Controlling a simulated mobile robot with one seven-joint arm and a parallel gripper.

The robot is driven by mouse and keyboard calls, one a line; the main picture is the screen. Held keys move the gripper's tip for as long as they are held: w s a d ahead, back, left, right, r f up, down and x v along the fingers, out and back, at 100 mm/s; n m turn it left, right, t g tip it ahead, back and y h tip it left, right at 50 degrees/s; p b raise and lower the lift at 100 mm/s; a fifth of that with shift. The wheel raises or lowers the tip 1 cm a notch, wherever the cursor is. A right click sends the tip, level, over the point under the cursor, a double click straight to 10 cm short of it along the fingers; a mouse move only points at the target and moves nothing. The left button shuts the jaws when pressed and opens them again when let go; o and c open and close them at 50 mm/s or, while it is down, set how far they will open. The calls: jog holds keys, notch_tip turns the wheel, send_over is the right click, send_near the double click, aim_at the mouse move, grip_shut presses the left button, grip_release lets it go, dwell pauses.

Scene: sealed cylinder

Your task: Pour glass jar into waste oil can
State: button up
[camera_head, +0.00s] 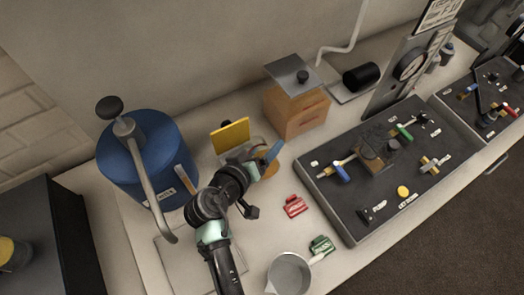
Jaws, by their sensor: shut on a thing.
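The waste oil can is most likely the blue drum (134,155) at the left.
A yellow plate (230,136) stands just behind my gripper. A wooden box (297,108) is behind it to the right. Red (294,206) and green (321,245) tags and a grey pan (289,274) lie in front.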

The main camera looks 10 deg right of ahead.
jog(key=shift+s+d+n+g+h, duration=0.15)
jog(key=shift+n+g+h, duration=0.15)
jog(key=shift+n+h, duration=0.15)
dwell(1.4)
jog(key=shift+d+f+n+g+h, duration=0.1)
jog(key=shift+f+n+g+h, duration=0.1)
jog(key=shift+n+g+h, duration=0.35)
dwell(0.9)
jog(key=shift+f+n, duration=0.1)
jog(key=shift+n, duration=0.2)
jog(key=shift+f+n+h, duration=0.2)
jog(key=shift+n+h, duration=0.4)
jog(key=shift+f+n+g+b, duration=0.15)
jog(key=shift+n+g+b, duration=0.2)
jog(key=shift+n, duration=0.05)
dwell(1.3)
jog(key=shift+h, duration=0.3)
jog(key=shift+n, duration=0.3)
